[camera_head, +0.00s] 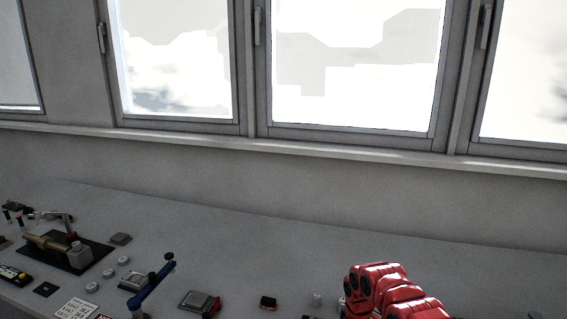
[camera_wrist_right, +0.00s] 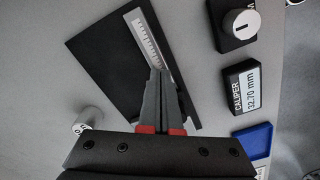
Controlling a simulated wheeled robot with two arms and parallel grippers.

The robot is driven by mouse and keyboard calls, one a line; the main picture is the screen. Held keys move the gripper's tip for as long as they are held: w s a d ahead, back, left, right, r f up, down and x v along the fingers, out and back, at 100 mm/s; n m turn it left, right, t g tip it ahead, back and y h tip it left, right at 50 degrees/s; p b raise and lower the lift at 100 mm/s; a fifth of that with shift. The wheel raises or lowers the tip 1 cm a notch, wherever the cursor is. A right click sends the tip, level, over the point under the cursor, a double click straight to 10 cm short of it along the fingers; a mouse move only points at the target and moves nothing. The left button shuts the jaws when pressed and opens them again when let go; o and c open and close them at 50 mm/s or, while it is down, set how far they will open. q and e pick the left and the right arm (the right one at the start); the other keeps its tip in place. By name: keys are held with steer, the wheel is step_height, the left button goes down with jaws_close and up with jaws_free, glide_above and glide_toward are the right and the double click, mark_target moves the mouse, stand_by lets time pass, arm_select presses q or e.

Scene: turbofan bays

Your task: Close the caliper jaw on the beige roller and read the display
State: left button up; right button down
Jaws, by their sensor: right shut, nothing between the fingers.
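In the right wrist view, the steel caliper scale (camera_wrist_right: 152,45) lies on a dark mat (camera_wrist_right: 98,60). My right gripper (camera_wrist_right: 159,74) is shut and empty, its fingertips over the lower end of the scale. Whether they touch it, I cannot tell. The caliper jaw is not clearly visible and may be hidden by the fingers. The caliper display (camera_wrist_right: 246,88) stands to the right and reads 32.70 mm. I see no beige roller in this view. In the head view a tan bar (camera_head: 44,243) lies on a dark mat at the left; I cannot tell if it is the roller. My left gripper is not in view.
In the right wrist view, a black block with a pale knob (camera_wrist_right: 243,24) is at upper right, a blue item (camera_wrist_right: 254,139) below the display, and a white cylinder (camera_wrist_right: 88,119) at left. In the head view, a blue-handled tool (camera_head: 152,287) stands on the bench below the windows.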

steer(key=shift+w+a+b, duration=0.15)
steer(key=shift+a+b, duration=0.3)
steer(key=shift+a, duration=0.15)
steer(key=shift+w+a+b, duration=0.15)
steer(key=shift+a+b, duration=0.3)
steer(key=shift+a, duration=0.15)
stand_by(0.9)
steer(key=shift+a, duration=0.15)
stand_by(0.7)
steer(key=shift+r, duration=0.1)
steer(key=shift+d+p, duration=0.4)
steer(key=shift+p, duration=0.05)
steer(key=shift+d, duration=0.1)
steer(key=shift+s+d, duration=0.1)
step_height(320, 180, up, 7)
steer(key=p, duration=0.4)
